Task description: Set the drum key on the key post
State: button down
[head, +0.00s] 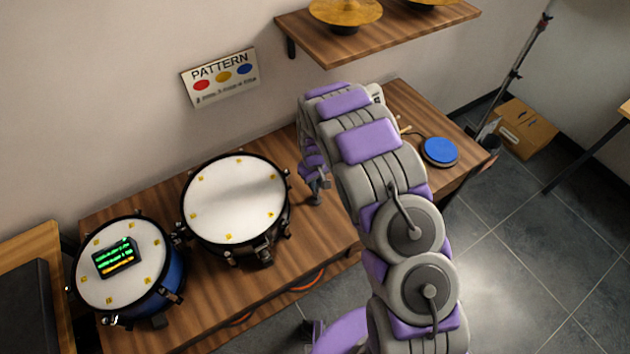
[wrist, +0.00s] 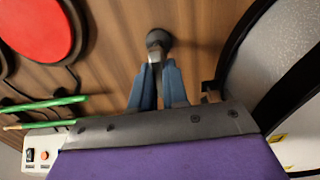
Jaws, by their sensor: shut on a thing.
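My gripper (head: 318,184) is low over the wooden table, just right of the larger white-topped drum. In the wrist view its two blue-grey fingers (wrist: 157,82) are closed together on a small grey metal piece with a rounded dark end (wrist: 158,40), which I take to be the drum key. Most of this piece is hidden between the fingers. The key post cannot be told apart from the dark parts around the fingertips, and I cannot tell whether the key touches it.
The larger drum (head: 235,197) stands close by; its rim (wrist: 262,45) fills the wrist view's right side. A red pad (wrist: 38,25), green sticks (wrist: 45,104) and a white switch box (wrist: 42,156) lie left there. A blue pad (head: 439,151) and a shelf (head: 400,40) are further off.

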jog(key=shift+d+f, duration=0.1)
jog(key=shift+f, duration=0.5)
dwell(0.3)
jog(key=shift+r+p, duration=0.15)
jog(key=shift+p, duration=0.2)
jog(key=c, duration=1.1)
grip_release()
jog(key=shift+o, duration=0.2)
jog(key=shift+r, duration=0.15)
notch_tip(320, 180, up, 17)
jog(key=p, duration=0.2)
